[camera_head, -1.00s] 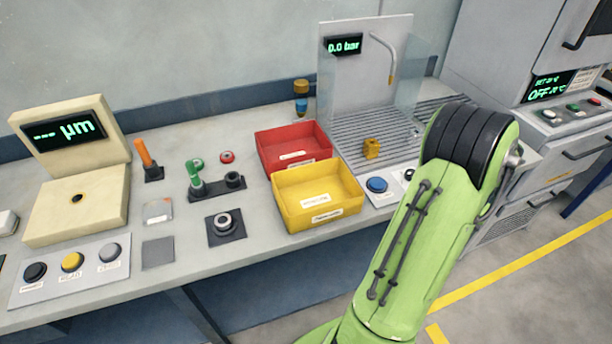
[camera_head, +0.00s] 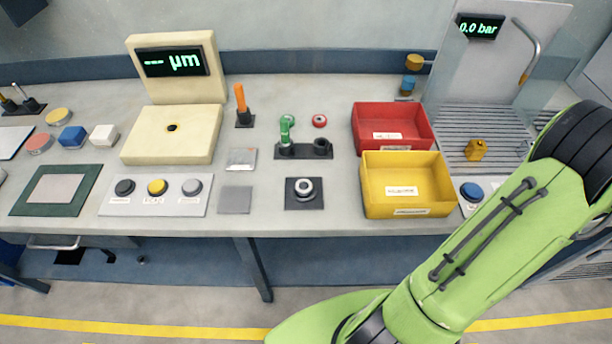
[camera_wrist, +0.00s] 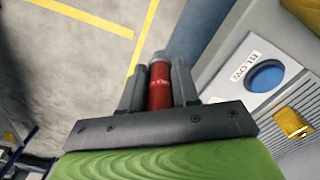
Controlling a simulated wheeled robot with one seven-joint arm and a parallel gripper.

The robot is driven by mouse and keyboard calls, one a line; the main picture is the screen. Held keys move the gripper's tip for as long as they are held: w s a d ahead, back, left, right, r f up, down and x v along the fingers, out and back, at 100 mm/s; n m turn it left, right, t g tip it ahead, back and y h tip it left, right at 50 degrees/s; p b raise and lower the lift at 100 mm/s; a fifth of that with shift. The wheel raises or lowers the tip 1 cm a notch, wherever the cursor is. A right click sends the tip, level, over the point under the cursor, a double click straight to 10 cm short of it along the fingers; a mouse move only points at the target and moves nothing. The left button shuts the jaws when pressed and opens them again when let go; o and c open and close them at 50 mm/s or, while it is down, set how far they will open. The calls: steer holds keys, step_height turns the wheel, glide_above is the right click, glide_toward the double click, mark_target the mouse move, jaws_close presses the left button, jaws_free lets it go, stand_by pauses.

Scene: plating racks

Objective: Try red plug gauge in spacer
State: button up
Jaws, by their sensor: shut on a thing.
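My gripper (camera_wrist: 158,80) is in the wrist view only, its two fingers shut on the red plug gauge (camera_wrist: 160,92). The gauge has a red handle and a grey end beyond the fingertips. It is held in the air, with the floor behind it. A silver ring that looks like the spacer (camera_head: 303,187) lies on a dark square pad (camera_head: 292,204) on the bench in the head view. My gripper is outside the head view, so its distance from the ring does not show.
A green plug gauge (camera_head: 285,130) stands in a dark holder beside an empty socket (camera_head: 322,148). A yellow bin (camera_head: 408,203) and red bin (camera_head: 392,143) stand to the right. The blue blow button (camera_wrist: 267,76) is right of my gripper. A cream micrometer display (camera_head: 174,135) is at left.

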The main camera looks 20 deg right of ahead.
steer(key=shift+r+p, duration=3.1)
steer(key=shift+r, duration=0.75)
